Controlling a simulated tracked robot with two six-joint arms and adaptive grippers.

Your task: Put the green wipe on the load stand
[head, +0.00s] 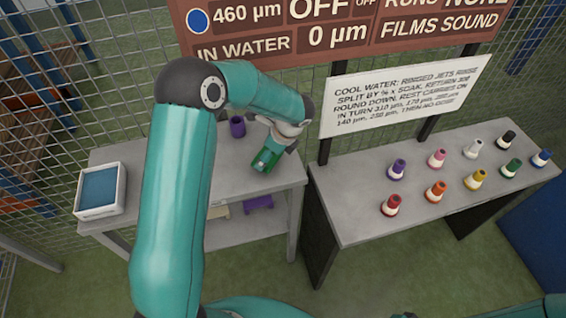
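My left gripper (268,157) hangs over the right part of the left grey table, tilted downward. A bright green piece (264,160) shows right at its end, perhaps the green wipe; the fingers are too small and hidden to tell whether they grip it. A green-topped piece with a pale base (513,168) stands on the right grey table. No label marks the load stand, so I cannot tell which thing it is. My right gripper is not in view.
A purple cup (237,127) stands behind my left gripper on the left table (150,154). A white-rimmed blue tray (100,190) sits at its left end. The right table (345,189) holds several coloured pieces. Signboards (402,95) rise behind. Purple and cream things lie on the lower shelf.

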